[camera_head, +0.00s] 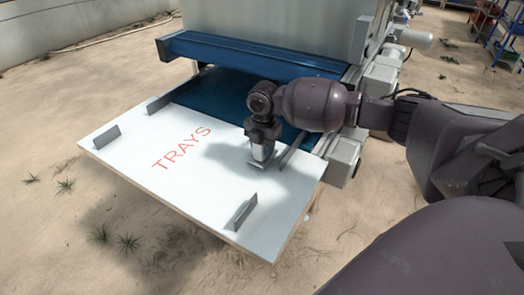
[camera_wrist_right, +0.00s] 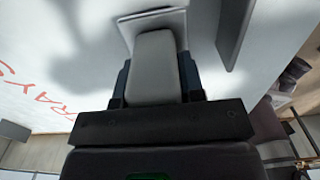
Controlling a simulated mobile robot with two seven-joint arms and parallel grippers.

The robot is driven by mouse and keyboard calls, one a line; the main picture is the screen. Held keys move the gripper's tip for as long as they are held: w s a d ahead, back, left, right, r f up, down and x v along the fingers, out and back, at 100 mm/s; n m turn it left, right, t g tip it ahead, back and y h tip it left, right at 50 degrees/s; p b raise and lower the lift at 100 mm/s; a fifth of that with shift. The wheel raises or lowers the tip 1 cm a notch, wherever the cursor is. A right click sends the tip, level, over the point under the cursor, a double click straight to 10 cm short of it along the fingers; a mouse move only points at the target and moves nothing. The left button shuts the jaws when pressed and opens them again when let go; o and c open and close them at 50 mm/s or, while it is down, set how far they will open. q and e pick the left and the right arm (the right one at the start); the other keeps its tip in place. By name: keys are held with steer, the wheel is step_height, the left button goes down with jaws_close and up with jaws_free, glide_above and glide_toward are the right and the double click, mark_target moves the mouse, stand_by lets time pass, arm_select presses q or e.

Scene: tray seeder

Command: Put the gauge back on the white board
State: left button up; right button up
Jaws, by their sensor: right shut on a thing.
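The white board (camera_head: 130,165) bears red "TRAYS" lettering and juts out in front of the machine. My right gripper (camera_head: 263,148) is over the right part of the board, pointing down, and is shut on the gauge. The gauge (camera_head: 258,166) is pale grey, with a block between the fingers and a flat plate at its far end. In the right wrist view the gauge block (camera_wrist_right: 155,68) sits between the dark fingers of the right gripper (camera_wrist_right: 155,85). The plate is at or just above the board; I cannot tell whether it touches. My left gripper is not in view.
Upright grey metal guides stand on the board: one at left (camera_head: 105,138), one at front right (camera_head: 241,212), one at back left (camera_head: 160,102), and a long one beside my gripper (camera_head: 293,149). A blue belt (camera_head: 225,90) lies behind. The board's middle is clear.

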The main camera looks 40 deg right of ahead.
steer(key=shift+f, duration=0.75)
steer(key=shift+f, duration=0.15)
steer(key=o, duration=1.1)
